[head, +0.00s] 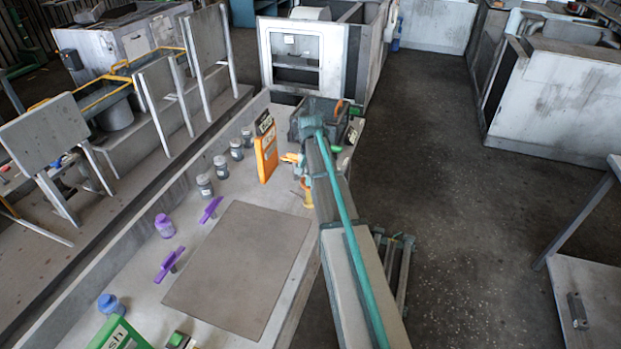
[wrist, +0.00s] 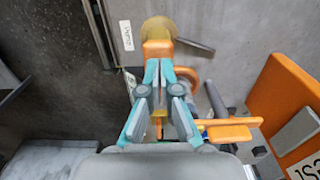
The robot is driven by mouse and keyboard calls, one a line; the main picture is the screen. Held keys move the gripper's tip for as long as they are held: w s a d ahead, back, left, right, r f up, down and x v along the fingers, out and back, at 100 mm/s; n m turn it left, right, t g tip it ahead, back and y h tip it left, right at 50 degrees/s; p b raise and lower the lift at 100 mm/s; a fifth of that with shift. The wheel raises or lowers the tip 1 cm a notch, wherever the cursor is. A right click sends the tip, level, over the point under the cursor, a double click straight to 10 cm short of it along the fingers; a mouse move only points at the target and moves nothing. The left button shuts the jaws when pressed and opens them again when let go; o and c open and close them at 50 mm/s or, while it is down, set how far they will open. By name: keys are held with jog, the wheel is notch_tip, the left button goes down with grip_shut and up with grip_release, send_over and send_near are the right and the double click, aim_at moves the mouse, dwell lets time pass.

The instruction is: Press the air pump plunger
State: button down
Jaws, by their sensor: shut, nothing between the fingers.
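In the wrist view, the two teal fingers of my gripper (wrist: 158,72) meet at their tips. They are shut with nothing between them. An orange block (wrist: 158,47) with a yellow round part (wrist: 158,28) lies just beyond the tips, beside a small label reading like "Pump" (wrist: 126,35); it appears to be the air pump's plunger. I cannot tell whether the fingertips touch it. More orange and yellow parts (wrist: 228,122) show beside and behind the fingers. In the head view, orange-yellow parts (head: 292,157) show left of my arm; the arm hides much of this area.
An orange upright panel (head: 265,152) stands close by and also shows at the wrist view's right (wrist: 283,95). Several grey jars (head: 220,166) line the bench to its left. A brown mat (head: 240,268), purple tools (head: 168,264) and a purple bottle (head: 165,226) are nearer.

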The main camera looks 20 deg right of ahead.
jog(key=shift+s+f, duration=0.1)
notch_tip(320, 180, up, 4)
jog(key=shift+r+p, duration=0.1)
jog(key=shift+p, duration=1.15)
notch_tip(320, 180, up, 10)
jog(key=b, duration=0.3)
jog(key=shift+b, duration=0.35)
dwell(0.4)
